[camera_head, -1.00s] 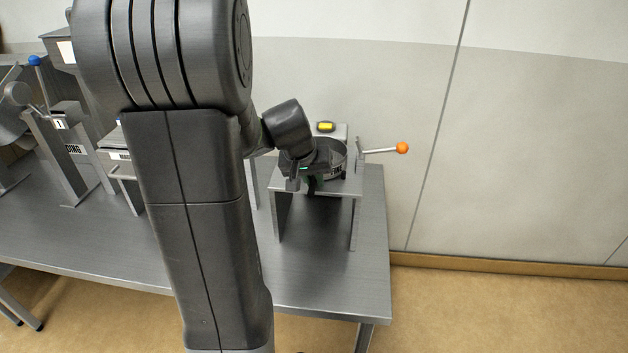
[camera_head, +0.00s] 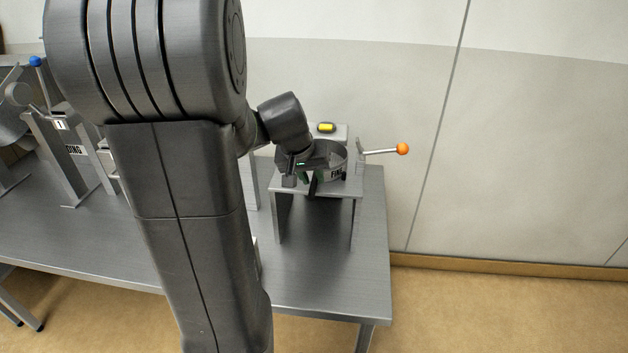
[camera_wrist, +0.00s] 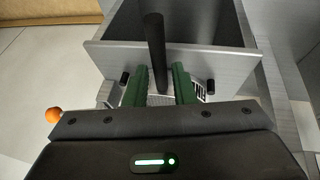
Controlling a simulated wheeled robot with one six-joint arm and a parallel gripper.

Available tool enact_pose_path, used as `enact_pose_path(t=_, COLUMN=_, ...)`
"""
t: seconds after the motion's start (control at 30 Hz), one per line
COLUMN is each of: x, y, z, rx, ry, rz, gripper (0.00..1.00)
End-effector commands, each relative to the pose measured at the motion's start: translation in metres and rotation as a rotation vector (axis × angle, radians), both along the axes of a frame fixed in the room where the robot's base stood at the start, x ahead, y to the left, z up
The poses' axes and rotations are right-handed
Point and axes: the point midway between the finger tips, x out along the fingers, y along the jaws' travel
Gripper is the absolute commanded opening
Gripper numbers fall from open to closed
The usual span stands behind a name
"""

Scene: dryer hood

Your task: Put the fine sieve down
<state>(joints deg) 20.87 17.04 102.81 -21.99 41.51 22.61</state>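The fine sieve (camera_head: 338,172), a grey round ring with a dark handle (camera_head: 313,187) and a partly visible label, rests on top of the metal stand (camera_head: 350,187). My gripper (camera_head: 307,176) is at the sieve's left front side and hides part of it. In the wrist view, the green fingers of my gripper (camera_wrist: 159,82) are spread on either side of the black handle (camera_wrist: 154,40), with a gap on both sides. Part of the sieve's label (camera_wrist: 200,91) shows behind the right finger; most of the sieve is hidden there.
A lever with an orange ball (camera_head: 402,149) sticks out to the right of the stand. A yellow button (camera_head: 326,127) sits behind the sieve. Other equipment stands on the bench (camera_head: 330,270) at left. The bench front right is clear.

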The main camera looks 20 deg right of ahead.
Motion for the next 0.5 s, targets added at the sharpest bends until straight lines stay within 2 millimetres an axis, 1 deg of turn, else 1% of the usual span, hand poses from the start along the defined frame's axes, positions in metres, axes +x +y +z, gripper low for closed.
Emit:
enact_pose_path(t=0.03, x=-0.002, y=0.004, z=0.011, rx=-0.002, ry=-0.005, rz=0.002, gripper=0.23)
enact_pose_path(t=0.23, x=-0.011, y=0.019, z=0.049, rx=-0.002, ry=-0.005, rz=0.002, gripper=0.23)
enact_pose_path(t=0.4, x=-0.018, y=0.028, z=0.073, rx=-0.001, ry=-0.003, rz=0.001, gripper=0.23)
enact_pose_path(t=0.5, x=-0.021, y=0.032, z=0.081, rx=0.0, ry=-0.002, rz=0.001, gripper=0.23)
